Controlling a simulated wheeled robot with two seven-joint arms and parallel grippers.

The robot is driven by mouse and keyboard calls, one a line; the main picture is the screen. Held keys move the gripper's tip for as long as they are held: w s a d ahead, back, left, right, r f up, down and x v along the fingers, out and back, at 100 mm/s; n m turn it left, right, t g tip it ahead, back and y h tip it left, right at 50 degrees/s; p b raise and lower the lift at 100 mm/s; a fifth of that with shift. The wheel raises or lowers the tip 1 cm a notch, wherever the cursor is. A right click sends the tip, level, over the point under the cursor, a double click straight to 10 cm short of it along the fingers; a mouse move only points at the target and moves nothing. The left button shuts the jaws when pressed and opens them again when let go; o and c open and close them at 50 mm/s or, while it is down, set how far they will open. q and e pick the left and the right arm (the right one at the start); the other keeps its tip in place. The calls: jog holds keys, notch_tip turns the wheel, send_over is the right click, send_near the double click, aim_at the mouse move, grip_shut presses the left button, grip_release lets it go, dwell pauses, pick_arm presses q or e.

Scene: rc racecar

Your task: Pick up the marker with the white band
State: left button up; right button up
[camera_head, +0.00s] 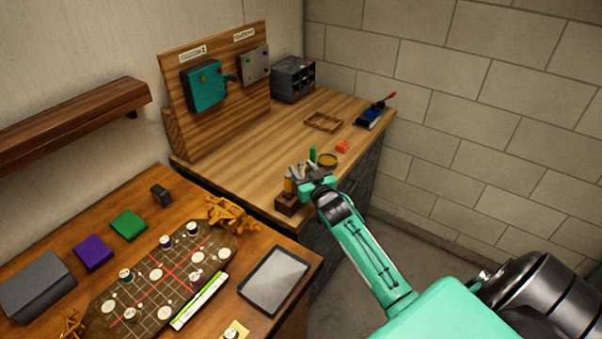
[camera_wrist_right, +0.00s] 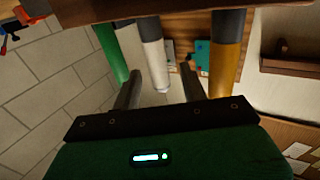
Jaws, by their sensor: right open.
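Several markers stand in a dark wooden holder (camera_head: 288,206) at the front edge of the wooden counter. In the right wrist view, which looks upside down, there are a green marker (camera_wrist_right: 108,48), a pale grey marker (camera_wrist_right: 129,45), a grey marker with a white band (camera_wrist_right: 152,55) and a gold marker (camera_wrist_right: 226,55). The gold one also shows in the head view (camera_head: 289,185). My right gripper (camera_wrist_right: 161,80) is open at the holder. The white-banded marker appears between its two fingers, not gripped; contact cannot be told. My left gripper is out of view.
On the counter are a green upright object (camera_head: 313,154), a round dish (camera_head: 328,160), a red item (camera_head: 342,146) and a wooden frame (camera_head: 323,122). A panel board (camera_head: 218,100) stands behind.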

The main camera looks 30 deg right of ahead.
jog(key=shift+w+d, duration=0.1)
jog(key=shift+w, duration=0.75)
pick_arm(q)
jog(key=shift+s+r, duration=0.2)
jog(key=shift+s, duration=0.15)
pick_arm(e)
grip_shut()
pick_arm(q)
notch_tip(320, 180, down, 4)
jog(key=b, duration=0.3)
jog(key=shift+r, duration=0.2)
pick_arm(e)
notch_tip(320, 180, up, 20)
